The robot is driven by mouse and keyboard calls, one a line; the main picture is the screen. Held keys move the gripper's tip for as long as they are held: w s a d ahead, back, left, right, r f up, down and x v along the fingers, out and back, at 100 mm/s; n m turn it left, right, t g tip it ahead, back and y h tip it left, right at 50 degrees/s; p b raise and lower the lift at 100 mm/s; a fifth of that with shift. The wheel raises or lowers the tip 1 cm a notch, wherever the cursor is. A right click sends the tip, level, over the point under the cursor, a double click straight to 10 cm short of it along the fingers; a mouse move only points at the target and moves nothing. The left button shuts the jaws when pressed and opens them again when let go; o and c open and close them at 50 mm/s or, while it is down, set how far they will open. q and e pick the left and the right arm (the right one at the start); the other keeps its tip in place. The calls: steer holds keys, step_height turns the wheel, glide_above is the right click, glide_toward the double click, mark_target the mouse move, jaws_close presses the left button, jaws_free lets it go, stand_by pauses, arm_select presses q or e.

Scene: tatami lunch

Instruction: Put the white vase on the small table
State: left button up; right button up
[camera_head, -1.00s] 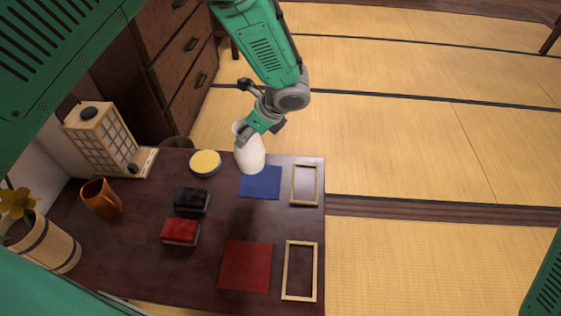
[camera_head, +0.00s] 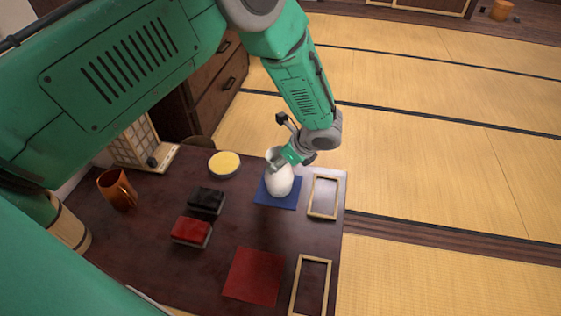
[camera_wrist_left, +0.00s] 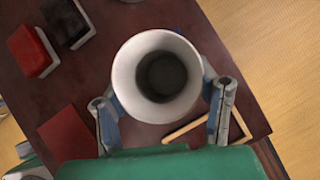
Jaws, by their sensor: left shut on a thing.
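The white vase (camera_head: 279,183) is upright at the blue square mat (camera_head: 291,200) on the small dark table (camera_head: 225,266). I cannot tell whether its base touches the mat. My left gripper (camera_head: 279,161) is shut on the vase near its neck, and hides part of its top. In the left wrist view the vase's round open mouth (camera_wrist_left: 125,75) shows between the two fingers (camera_wrist_left: 164,108).
On the table are a black box (camera_head: 206,200), a red box (camera_head: 191,232), a yellow-topped round tin (camera_head: 224,163), a copper mug (camera_head: 117,188), a lantern (camera_head: 135,146), a red mat (camera_head: 254,276) and two wooden frames (camera_head: 324,196) (camera_head: 311,286). Tatami floor lies right.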

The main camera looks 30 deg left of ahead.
arm_select(q)
steer(key=shift+r, duration=0.1)
steer(key=o, duration=1.7)
steer(key=shift+o, duration=0.2)
